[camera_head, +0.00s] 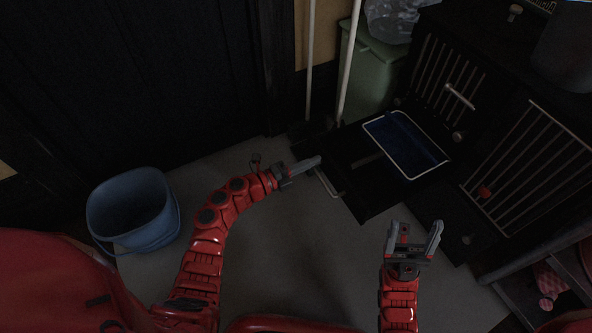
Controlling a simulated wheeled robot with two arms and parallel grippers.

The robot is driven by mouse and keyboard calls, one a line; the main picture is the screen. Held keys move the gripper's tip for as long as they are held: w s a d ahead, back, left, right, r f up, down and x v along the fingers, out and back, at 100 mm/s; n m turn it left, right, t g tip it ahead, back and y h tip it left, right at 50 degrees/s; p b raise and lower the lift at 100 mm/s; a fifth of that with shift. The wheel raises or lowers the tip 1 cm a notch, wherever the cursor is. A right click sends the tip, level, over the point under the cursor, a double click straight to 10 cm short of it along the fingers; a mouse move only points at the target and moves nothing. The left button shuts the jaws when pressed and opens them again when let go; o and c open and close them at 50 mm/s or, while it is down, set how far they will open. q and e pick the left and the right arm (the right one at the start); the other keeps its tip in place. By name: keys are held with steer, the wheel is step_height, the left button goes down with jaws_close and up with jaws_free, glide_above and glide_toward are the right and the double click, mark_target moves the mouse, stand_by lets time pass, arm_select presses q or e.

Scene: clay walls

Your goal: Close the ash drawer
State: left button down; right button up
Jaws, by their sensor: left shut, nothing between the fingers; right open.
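The ash drawer (372,198) is a black, box-like part standing out from the dark stove (468,125). A pale bar handle (328,184) shows at its left front side. A dark blue tray with a white rim (433,172) lies on or in it; I cannot tell which. My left gripper (318,161) is shut and empty, close to the drawer's front near the handle. Contact cannot be made out. My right gripper (416,233) is open and empty, to the right of and nearer than the drawer's front corner.
A blue bucket (133,212) stands on the floor at left. Pale poles (347,65) and a green bin (371,70) stand behind the drawer. Barred stove doors (530,165) are at right, with a dark shelf (515,292) below. The grey floor (300,260) in the middle is clear.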

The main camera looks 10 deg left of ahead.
arm_select(q)
steer(key=shift+w+d, duration=0.45)
steer(key=shift+d, duration=0.15)
